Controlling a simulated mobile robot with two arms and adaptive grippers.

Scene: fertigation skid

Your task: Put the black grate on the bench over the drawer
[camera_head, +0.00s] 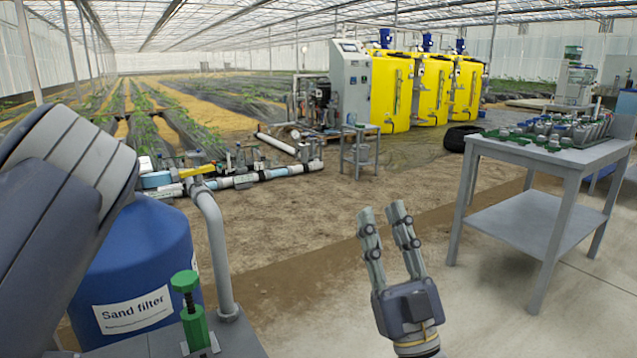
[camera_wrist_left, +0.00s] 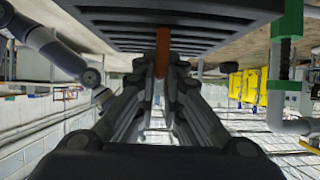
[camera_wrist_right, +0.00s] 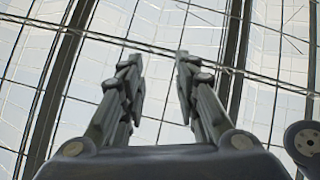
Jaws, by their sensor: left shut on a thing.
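The black grate (camera_wrist_left: 175,10), dark and slatted, fills the top of the left wrist view. An orange upright piece (camera_wrist_left: 162,52), which looks like its handle, extends from it. My left gripper (camera_wrist_left: 164,72) is shut on this orange piece. The head view shows only my left arm at the left; the left gripper and grate are out of that view. My right gripper (camera_head: 381,212) is open and empty, pointing up over bare floor; its parted fingers also show in the right wrist view (camera_wrist_right: 160,58). I cannot make out the drawer.
A grey bench (camera_head: 240,340) with a green clamp (camera_head: 195,320) stands at the bottom left, beside a bent grey pipe (camera_head: 213,245) and a blue sand filter tank (camera_head: 140,260). A grey table (camera_head: 530,155) with small parts stands right. The middle floor is clear.

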